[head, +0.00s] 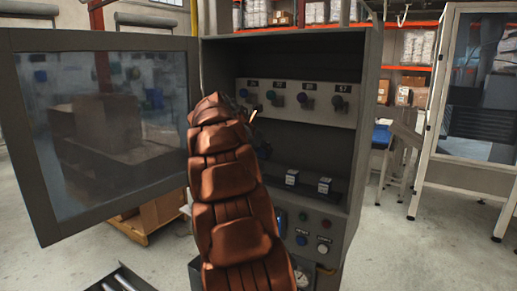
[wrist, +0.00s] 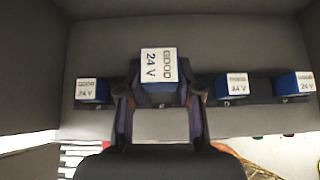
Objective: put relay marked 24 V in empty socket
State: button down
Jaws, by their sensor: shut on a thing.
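My gripper (wrist: 158,92) is shut on a relay (wrist: 158,66), a blue block with a white top marked 24 V, in the middle of the wrist view. This relay looks larger than its neighbours, so it seems nearer the camera. It is in line with the dark socket rail (wrist: 259,101); I cannot tell whether it touches a socket. Other blue relays with white tops sit on the rail: one at left (wrist: 92,90) and two at right (wrist: 231,86), (wrist: 295,84). In the head view my arm hides the held relay; two seated relays (head: 291,177), (head: 324,185) show.
The grey cabinet (head: 366,120) stands open, its glazed door (head: 105,125) swung left. A panel with several knobs (head: 308,102) is above the rail, and buttons (head: 323,249) are below it. The cabinet side walls bound the space around my arm.

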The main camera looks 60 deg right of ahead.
jog(key=shift+f+b, duration=3.3)
jog(key=shift+b, duration=0.8)
jog(key=shift+f, duration=0.55)
jog(key=c, duration=0.7)
grip_release()
jog(key=v, duration=1.2)
